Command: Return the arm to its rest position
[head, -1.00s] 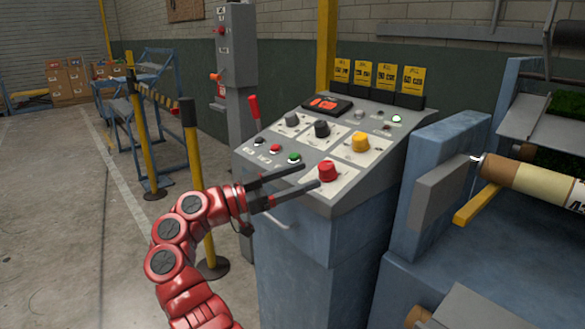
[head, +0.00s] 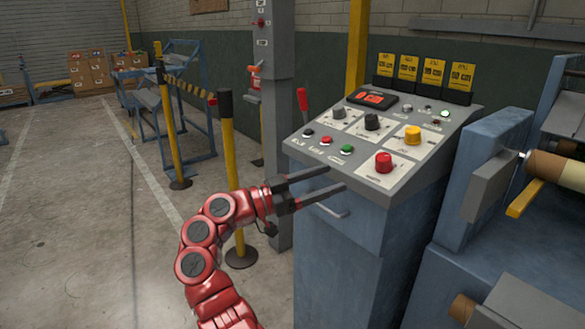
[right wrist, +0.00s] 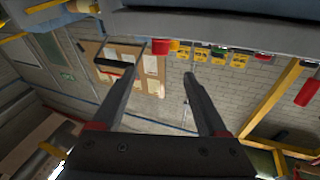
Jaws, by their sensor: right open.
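My right gripper (head: 337,178) is at the end of my red arm, in front of the control panel (head: 452,140). Its two dark fingers are parallel, apart and empty, and they also show in the right wrist view (right wrist: 162,65). The fingertips point toward the panel's near edge, to the left of the red knob (head: 383,162), with a clear gap in the picture. The yellow knob (head: 413,135) and two dark knobs, one at the middle (head: 372,122), sit farther back. My left gripper is not in view.
A black-topped yellow post (head: 228,150) stands left of the panel, close behind my arm in the picture. A blue machine with a roll (head: 553,168) is at the right. Open concrete floor (head: 80,220) lies at the left.

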